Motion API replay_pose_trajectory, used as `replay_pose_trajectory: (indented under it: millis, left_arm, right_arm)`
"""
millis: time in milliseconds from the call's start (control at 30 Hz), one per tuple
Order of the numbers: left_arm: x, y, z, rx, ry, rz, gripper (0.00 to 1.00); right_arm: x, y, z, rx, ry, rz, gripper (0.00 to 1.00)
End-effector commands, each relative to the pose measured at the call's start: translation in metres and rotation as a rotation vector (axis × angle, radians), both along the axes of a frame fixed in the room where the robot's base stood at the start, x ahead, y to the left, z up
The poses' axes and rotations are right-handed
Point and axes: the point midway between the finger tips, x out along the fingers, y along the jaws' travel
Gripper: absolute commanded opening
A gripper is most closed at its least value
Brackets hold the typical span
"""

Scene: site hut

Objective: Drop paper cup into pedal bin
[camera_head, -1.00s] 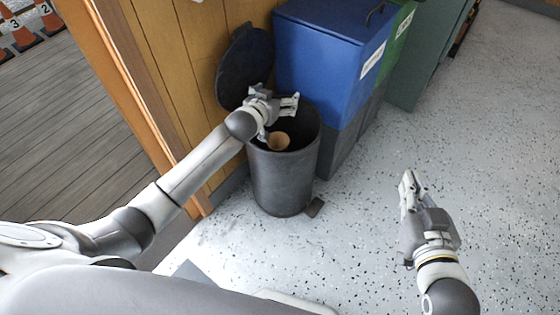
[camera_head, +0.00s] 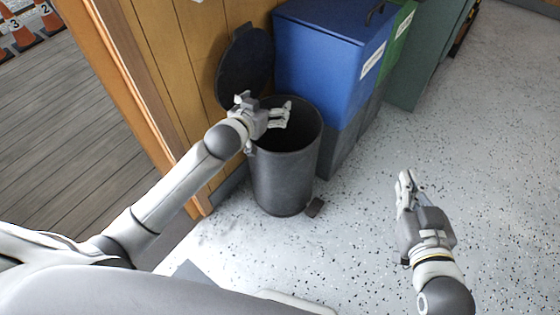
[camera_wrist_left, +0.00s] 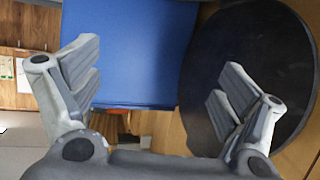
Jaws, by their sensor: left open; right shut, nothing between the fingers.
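The dark grey pedal bin (camera_head: 284,180) stands on the floor with its round lid (camera_head: 246,68) raised against the wooden wall. The lid also shows in the left wrist view (camera_wrist_left: 245,70). My left gripper (camera_head: 284,114) is over the bin's opening, open and empty, its fingers spread in the left wrist view (camera_wrist_left: 158,88). The paper cup is not visible in either view now; the bin's inside is dark and partly hidden by the gripper. My right gripper (camera_head: 406,186) is shut and empty above the floor at the right.
A blue bin (camera_head: 318,60) stands right behind the pedal bin, with a green one (camera_head: 400,35) beside it. The pedal (camera_head: 315,207) sticks out at the bin's foot. Speckled floor (camera_head: 480,130) is clear to the right. A wooden door frame (camera_head: 125,75) is at the left.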

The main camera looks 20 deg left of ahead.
Motion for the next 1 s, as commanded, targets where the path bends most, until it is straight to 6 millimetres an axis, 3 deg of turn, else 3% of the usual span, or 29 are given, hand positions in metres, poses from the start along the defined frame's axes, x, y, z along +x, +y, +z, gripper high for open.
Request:
replay_pose_trajectory:
  millis: [300,800,1000]
  left_arm:
    - [-0.033,0.003,0.014,0.001,0.001,0.000,0.93]
    - [-0.038,0.003,0.016,0.001,0.000,0.000,0.93]
    - [-0.045,-0.004,0.014,-0.006,0.001,-0.015,0.93]
  right_arm:
    - [0.000,0.000,0.000,0.000,0.000,0.000,0.00]
    - [0.000,-0.008,-0.001,0.008,-0.001,-0.003,0.00]
    - [0.000,0.000,0.000,-0.001,0.001,0.000,0.00]
